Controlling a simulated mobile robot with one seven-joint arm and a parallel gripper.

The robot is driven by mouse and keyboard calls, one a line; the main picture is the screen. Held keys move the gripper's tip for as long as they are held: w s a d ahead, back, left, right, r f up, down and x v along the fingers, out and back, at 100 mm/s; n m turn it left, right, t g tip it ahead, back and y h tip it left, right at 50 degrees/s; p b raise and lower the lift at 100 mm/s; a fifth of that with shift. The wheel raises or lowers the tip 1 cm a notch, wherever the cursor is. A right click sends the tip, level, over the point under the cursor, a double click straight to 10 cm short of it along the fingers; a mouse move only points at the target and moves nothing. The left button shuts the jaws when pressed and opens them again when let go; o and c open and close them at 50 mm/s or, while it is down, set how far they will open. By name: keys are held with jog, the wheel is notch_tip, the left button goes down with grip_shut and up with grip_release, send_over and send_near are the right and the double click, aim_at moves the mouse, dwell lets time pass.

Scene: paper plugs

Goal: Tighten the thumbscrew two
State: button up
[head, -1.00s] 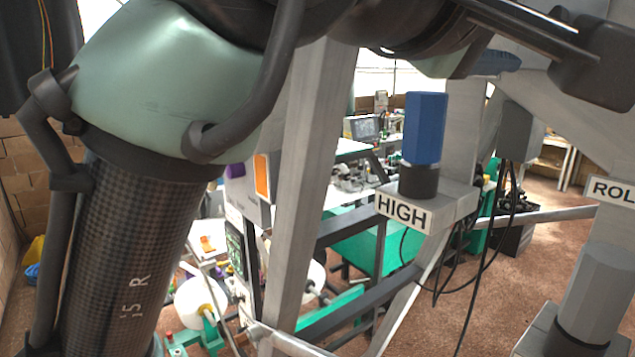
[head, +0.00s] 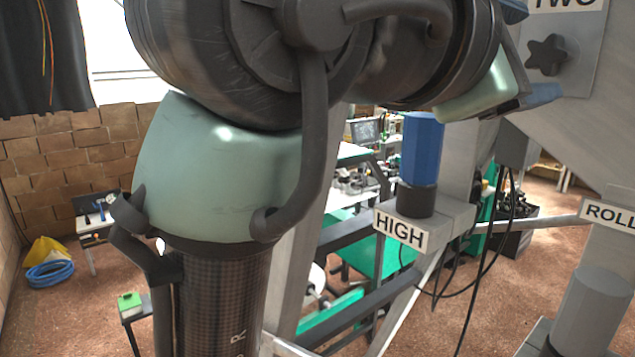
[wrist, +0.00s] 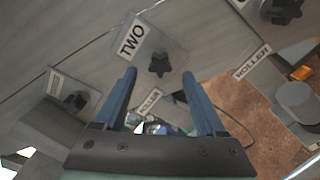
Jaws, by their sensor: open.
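Thumbscrew two is a dark, star-shaped knob (head: 547,55) on a grey plate under the "TWO" label, at the top right of the head view. In the wrist view the same knob (wrist: 160,64) sits just beyond and between my fingertips, with its "TWO" label (wrist: 132,40) to the upper left. My gripper (wrist: 159,74) is open, with one blue finger on each side of the knob in the picture and nothing held. In the head view my gripper's blue fingers show only in part, above and below the knob. I cannot tell the remaining gap in depth.
Other dark star knobs sit at the wrist view's left (wrist: 72,98) and top right (wrist: 282,10). A blue-topped knob (head: 423,145) stands on the "HIGH" block. A grey cylinder (head: 595,295) is below the "ROLL" label (head: 610,213). Cables hang behind.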

aim_at(544, 54)
dwell(0.4)
jog(key=shift+x, duration=2)
grip_shut()
jog(key=c, duration=0.6)
grip_release()
jog(key=shift+c, duration=0.2)
grip_shut()
jog(key=m, duration=0.3)
jog(key=shift+m, duration=0.3)
